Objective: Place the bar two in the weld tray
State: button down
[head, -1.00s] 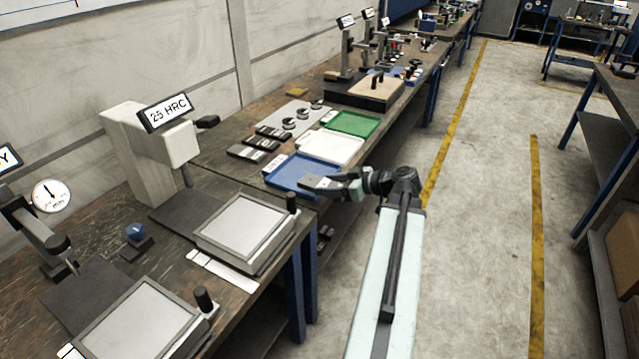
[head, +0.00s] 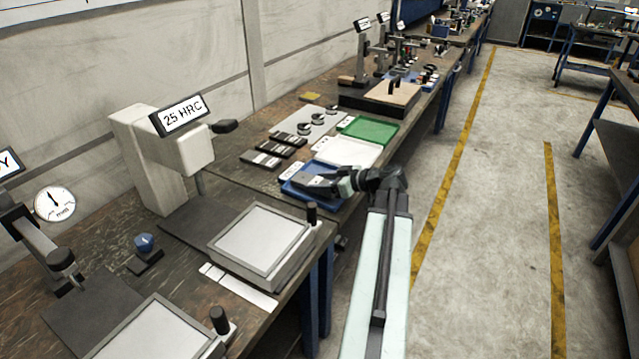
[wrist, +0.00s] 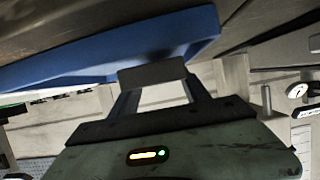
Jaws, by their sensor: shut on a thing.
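My gripper (head: 342,183) is shut on a flat grey bar (head: 313,184) and holds it over the blue tray (head: 290,189). In the wrist view the bar (wrist: 152,74) sits between the two fingertips (wrist: 155,88), with the blue tray (wrist: 90,65) close by. I cannot tell whether the bar touches the tray floor. A white tray (head: 348,152) and a green tray (head: 370,130) lie behind the blue one. The tray labels and any number on the bar are too small to read.
Several dark bars with pale labels (head: 275,149) lie left of the trays. The hardness tester (head: 160,150) stands nearer on the left, with a grey plate fixture (head: 262,240) in front of it. The floor (head: 480,250) to the right is clear.

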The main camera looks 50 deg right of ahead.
jog(key=shift+f+b, duration=0.45)
jog(key=shift+f, duration=0.4)
jog(key=shift+w+a+f, duration=0.1)
jog(key=shift+w+f, duration=0.05)
jog(key=shift+f, duration=0.05)
jog(key=shift+a+r, duration=0.1)
jog(key=shift+r, duration=0.05)
jog(key=c, duration=0.8)
grip_release()
jog(key=p+v, duration=0.4)
jog(key=v, duration=0.7)
jog(key=shift+s+r+p, duration=0.1)
jog(key=shift+s+p, duration=0.2)
jog(key=shift+s, duration=0.25)
